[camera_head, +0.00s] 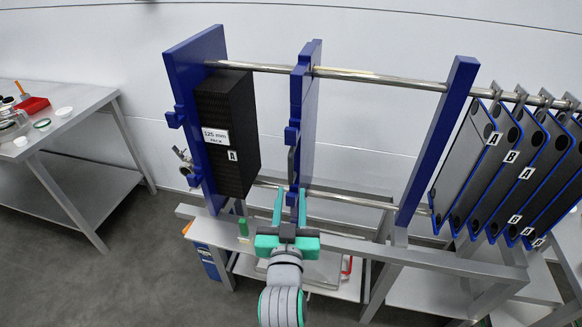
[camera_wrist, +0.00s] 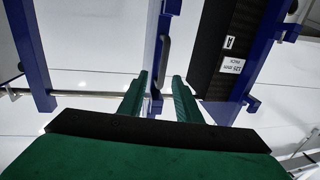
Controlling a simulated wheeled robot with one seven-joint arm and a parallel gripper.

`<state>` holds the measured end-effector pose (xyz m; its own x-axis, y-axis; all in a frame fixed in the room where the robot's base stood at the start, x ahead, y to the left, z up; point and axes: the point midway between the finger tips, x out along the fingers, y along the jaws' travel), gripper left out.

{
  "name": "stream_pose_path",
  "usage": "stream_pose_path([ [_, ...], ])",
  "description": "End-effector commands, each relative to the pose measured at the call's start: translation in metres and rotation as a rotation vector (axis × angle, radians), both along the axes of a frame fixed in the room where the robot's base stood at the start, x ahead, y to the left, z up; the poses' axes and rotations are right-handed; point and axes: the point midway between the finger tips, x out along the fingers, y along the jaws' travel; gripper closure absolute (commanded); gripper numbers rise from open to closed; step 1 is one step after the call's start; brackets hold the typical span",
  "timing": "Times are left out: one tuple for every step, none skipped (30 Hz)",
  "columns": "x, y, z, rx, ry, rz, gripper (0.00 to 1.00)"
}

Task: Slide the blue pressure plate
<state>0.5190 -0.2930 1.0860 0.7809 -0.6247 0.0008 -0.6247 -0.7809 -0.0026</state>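The blue pressure plate (camera_head: 310,120) hangs upright on the steel rails, between the black plate pack (camera_head: 238,125) and the blue end post (camera_head: 437,145). It has a dark handle (camera_head: 291,165) on its near edge. My gripper (camera_head: 290,195) is at the plate's lower near edge, with its two teal fingers apart. In the wrist view my gripper (camera_wrist: 158,85) shows a gap between the fingers, and the plate (camera_wrist: 152,40) and its handle (camera_wrist: 163,62) lie in line with that gap. I see no finger closed on the handle. Whether the fingertips touch the plate cannot be told.
A blue fixed frame plate (camera_head: 196,60) stands left of the pack. Several lettered plates (camera_head: 505,165) hang at the right. A steel table (camera_head: 65,125) with a red tray (camera_head: 32,104) is at the left. The rail (camera_head: 380,78) is bare between plate and post.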

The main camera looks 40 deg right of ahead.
Motion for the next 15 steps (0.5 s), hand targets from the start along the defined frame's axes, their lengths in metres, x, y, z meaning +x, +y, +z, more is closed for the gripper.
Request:
stream_pose_path([
  [0.003, 0.001, 0.001, 0.001, -0.001, 0.004, 0.69],
  [0.006, 0.000, 0.001, 0.001, -0.001, 0.005, 0.69],
  [0.009, -0.001, 0.001, 0.001, -0.001, 0.008, 0.69],
  [0.012, -0.002, 0.001, 0.001, -0.001, 0.009, 0.69],
  [0.016, -0.003, 0.001, 0.001, -0.001, 0.011, 0.69],
  [0.021, -0.006, 0.001, 0.001, -0.001, 0.013, 0.69],
  [0.026, -0.008, 0.001, 0.002, 0.000, 0.015, 0.69],
  [0.031, -0.010, 0.001, 0.002, -0.001, 0.017, 0.69],
  [0.037, -0.013, 0.000, 0.001, 0.000, 0.019, 0.69],
  [0.042, -0.016, 0.001, 0.001, 0.000, 0.020, 0.69],
  [0.046, -0.019, 0.001, 0.001, -0.001, 0.021, 0.69],
  [0.052, -0.024, 0.001, 0.001, -0.001, 0.021, 0.69],
  [0.056, -0.028, 0.001, 0.001, -0.002, 0.019, 0.69],
  [0.059, -0.032, 0.000, 0.002, -0.001, 0.017, 0.69],
  [0.063, -0.038, 0.001, 0.002, -0.001, 0.014, 0.69],
])
